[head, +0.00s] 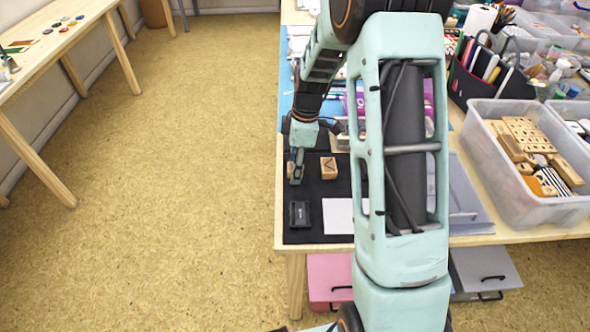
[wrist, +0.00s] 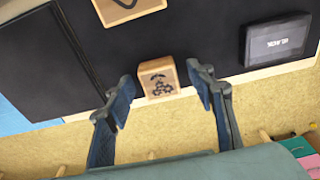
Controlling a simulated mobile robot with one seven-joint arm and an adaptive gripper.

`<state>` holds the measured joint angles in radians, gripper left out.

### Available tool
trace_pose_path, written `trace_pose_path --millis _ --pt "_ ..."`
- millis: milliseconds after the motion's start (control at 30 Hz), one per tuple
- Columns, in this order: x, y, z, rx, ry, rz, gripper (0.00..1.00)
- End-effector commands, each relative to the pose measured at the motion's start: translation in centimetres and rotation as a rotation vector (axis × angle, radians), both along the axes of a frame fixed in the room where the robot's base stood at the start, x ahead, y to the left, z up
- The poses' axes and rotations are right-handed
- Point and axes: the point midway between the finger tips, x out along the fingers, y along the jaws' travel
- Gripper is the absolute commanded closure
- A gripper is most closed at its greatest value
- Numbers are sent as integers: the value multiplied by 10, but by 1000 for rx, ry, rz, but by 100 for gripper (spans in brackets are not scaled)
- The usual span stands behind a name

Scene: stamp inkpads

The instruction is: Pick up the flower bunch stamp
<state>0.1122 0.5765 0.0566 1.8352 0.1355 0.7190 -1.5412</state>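The flower bunch stamp (wrist: 157,80) is a small light-wood block with a dark flower print on its top face. In the wrist view it sits near the edge of the black mat (wrist: 195,25). My gripper (wrist: 162,92) is open, with one finger on each side of the stamp. Gaps show between the fingers and the block, and nothing is held.
Another wooden stamp (head: 328,168) with a dark curved mark stands to the right of my gripper. A black inkpad (head: 299,214) lies nearer on the mat, beside a white sheet (head: 338,216). A clear bin (head: 540,200) of wooden blocks stands at the right. Floor lies beyond the table's left edge.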

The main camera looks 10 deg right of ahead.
Motion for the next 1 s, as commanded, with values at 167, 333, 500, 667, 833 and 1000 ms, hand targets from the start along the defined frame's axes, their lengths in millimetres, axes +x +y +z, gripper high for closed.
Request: trace_pose_path --millis 167,333,500,667,833,1000 --pt "0 0 0 0 0 0 71" --pt "0 0 0 0 0 0 89" --pt "0 0 0 0 0 0 89" --pt "0 0 4 0 -1 0 89" --pt "1 0 22 -1 -4 0 89" --pt "-9 -13 50 -1 -3 -5 89"
